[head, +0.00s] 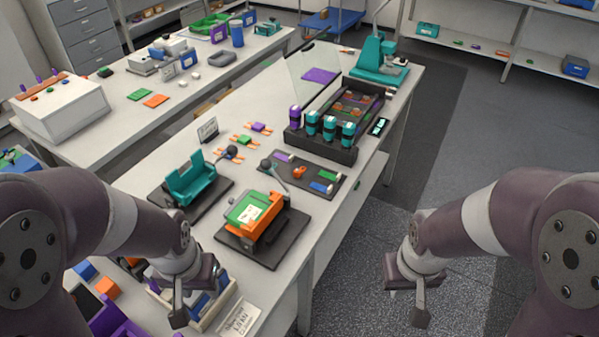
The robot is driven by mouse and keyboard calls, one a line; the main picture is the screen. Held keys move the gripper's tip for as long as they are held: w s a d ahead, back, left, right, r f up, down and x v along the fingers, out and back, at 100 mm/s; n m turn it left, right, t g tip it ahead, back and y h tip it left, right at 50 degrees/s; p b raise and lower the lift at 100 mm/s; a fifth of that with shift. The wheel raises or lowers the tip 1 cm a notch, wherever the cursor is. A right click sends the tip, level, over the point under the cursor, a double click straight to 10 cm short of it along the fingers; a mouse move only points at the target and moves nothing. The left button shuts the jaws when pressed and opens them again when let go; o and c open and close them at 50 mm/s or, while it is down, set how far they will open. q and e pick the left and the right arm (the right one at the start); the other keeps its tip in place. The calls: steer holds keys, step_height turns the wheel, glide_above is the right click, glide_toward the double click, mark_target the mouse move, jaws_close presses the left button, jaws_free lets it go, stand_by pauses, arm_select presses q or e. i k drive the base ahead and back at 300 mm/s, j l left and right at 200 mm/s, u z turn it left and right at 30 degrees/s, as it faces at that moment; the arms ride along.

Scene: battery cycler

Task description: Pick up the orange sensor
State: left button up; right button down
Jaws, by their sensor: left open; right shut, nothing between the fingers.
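A small orange piece (299,172), which looks like the orange sensor, lies on a dark flat tray (330,171) between a purple piece (284,157) and green and blue pieces. A dark lever with a round knob stands just left of it. My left gripper (191,299) is open and empty, low at the front left above the near end of the table, well apart from the orange piece. My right gripper (413,297) is shut and empty, off the table's right side over the floor.
A green and orange device (256,215) on a dark base stands between my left gripper and the tray. A teal cradle (192,180) is left of it. A dark rack (322,148) with several cylindrical cells stands behind the tray.

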mark_target(297, 173)
steer(key=i+l+z, duration=0.1)
steer(key=l, duration=0.2)
steer(key=i+l, duration=0.15)
steer(key=l, duration=0.15)
steer(key=i+l+z, duration=0.15)
steer(key=l, duration=0.15)
steer(key=i+j+z, duration=0.2)
steer(key=i, duration=0.55)
steer(key=i+l, duration=0.05)
